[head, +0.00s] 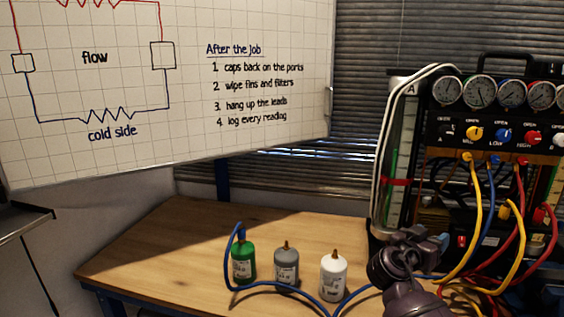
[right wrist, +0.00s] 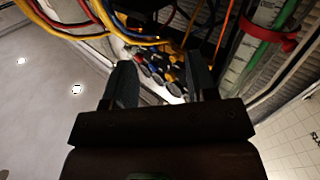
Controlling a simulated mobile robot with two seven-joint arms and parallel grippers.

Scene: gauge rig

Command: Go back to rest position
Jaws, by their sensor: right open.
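My right gripper (head: 426,240) is in front of the gauge rig (head: 500,130), at the lower right of the head view, partly hidden behind its own wrist. In the right wrist view its two fingers (right wrist: 163,78) stand apart with nothing between them, and hoses and coloured fittings show beyond. The head view does not show clearly how near it is to the rig. My left gripper is in neither view.
A green bottle (head: 244,262), a grey bottle (head: 286,268) and a white bottle (head: 333,278) stand on the wooden table (head: 165,240). A blue hose (head: 270,284) runs from the green bottle toward the rig. Yellow and red hoses hang at right. The table's left part is clear.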

